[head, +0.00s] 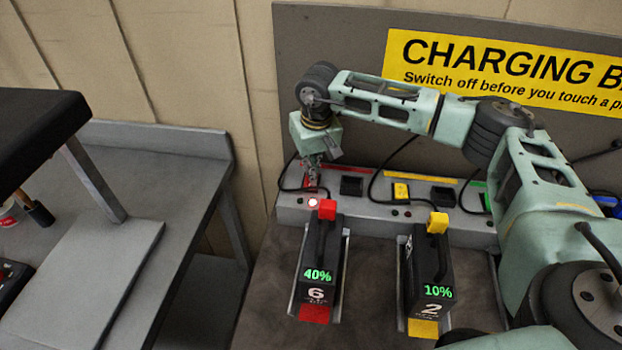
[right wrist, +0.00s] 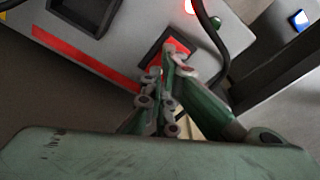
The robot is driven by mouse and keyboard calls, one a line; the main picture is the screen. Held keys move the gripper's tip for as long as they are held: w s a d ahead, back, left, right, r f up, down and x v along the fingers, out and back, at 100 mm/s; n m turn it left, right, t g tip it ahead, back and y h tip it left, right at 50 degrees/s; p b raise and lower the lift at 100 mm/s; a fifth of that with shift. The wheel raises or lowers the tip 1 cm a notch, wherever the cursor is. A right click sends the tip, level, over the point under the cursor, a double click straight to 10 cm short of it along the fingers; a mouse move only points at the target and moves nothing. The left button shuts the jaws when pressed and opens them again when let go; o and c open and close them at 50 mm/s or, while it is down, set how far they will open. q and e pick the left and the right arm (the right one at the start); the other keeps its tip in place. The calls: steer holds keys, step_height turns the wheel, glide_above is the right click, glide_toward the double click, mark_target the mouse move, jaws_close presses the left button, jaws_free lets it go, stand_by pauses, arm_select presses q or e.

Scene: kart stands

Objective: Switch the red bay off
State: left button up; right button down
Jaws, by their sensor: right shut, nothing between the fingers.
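The red bay is at the left end of the grey charging panel, marked by a red strip (right wrist: 85,60). Its red switch (right wrist: 176,46) sits in a dark frame and is partly covered by my fingers in the right wrist view. A red lamp (head: 313,202) glows at this bay; it also shows in the right wrist view (right wrist: 190,6). My right gripper (head: 312,178) is shut and empty, its fingertips (right wrist: 168,66) at the switch; I cannot tell whether they touch it. The red-handled battery pack (head: 318,250), numbered 6, reads 40%. My left gripper is not in view.
A yellow-handled pack (head: 430,265) reading 10% stands to the right, below the yellow switch (head: 401,191). Black cables (head: 374,185) loop over the panel. A grey bench (head: 185,180) is at left. A yellow sign (head: 500,65) hangs behind my right arm.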

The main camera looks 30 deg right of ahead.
steer(key=shift+d+r+p, duration=0.1)
steer(key=shift+r+p, duration=0.25)
steer(key=shift+r, duration=0.25)
steer(key=shift+r+p, duration=1.35)
steer(key=shift+r, duration=1.4)
